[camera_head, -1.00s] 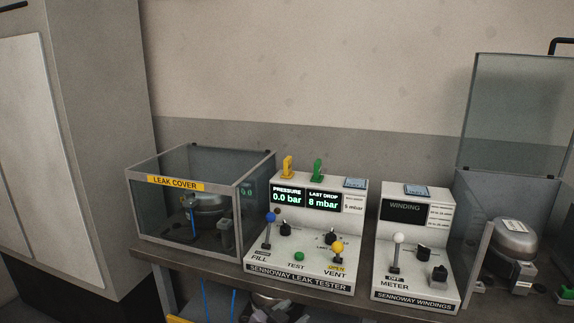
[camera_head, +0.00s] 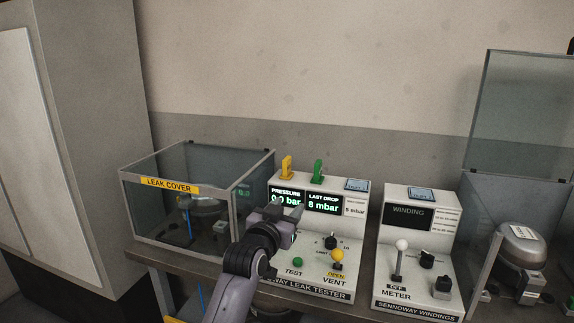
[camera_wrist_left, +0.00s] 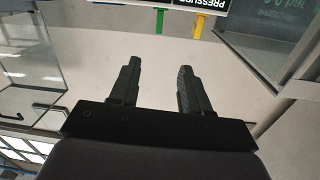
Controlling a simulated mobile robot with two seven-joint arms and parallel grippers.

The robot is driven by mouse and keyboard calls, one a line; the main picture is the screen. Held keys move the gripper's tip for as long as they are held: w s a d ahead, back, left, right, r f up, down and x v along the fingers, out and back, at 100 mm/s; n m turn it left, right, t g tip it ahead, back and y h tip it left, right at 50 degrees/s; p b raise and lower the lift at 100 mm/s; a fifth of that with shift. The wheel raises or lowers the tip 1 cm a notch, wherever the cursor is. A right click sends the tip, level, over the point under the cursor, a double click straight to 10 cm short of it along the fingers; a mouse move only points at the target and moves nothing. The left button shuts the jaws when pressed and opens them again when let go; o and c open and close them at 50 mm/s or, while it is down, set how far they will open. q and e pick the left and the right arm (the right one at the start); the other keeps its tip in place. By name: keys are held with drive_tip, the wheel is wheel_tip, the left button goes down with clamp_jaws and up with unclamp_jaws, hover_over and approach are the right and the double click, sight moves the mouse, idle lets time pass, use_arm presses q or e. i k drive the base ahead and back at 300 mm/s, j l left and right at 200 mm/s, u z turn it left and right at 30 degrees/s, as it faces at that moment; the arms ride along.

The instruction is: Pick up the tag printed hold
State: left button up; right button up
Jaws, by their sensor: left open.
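Two upright tags stand on top of the leak tester: a yellow tag (camera_head: 286,167) and a green tag (camera_head: 318,172). No print can be read on either, so I cannot tell which says hold. My left gripper (camera_head: 296,212) is in front of the tester's pressure display, below and apart from the tags. In the left wrist view its two fingers (camera_wrist_left: 157,80) are open with nothing between them. That view also shows the yellow tag (camera_wrist_left: 200,24) and the green tag (camera_wrist_left: 159,20) beyond the fingertips. My right gripper is not in view.
The leak tester (camera_head: 313,288) stands on a bench between the glass leak cover (camera_head: 158,216), with a compressor inside, and the windings tester (camera_head: 418,280). A raised clear panel (camera_head: 525,110) stands at the right. My arm hides the fill lever. The space above the tags is clear.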

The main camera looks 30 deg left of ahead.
sight(286, 174)
drive_tip(key=i+j, duration=0.35)
drive_tip(key=i, duration=0.15)
drive_tip(key=i+j, duration=0.4)
drive_tip(key=i, duration=0.1)
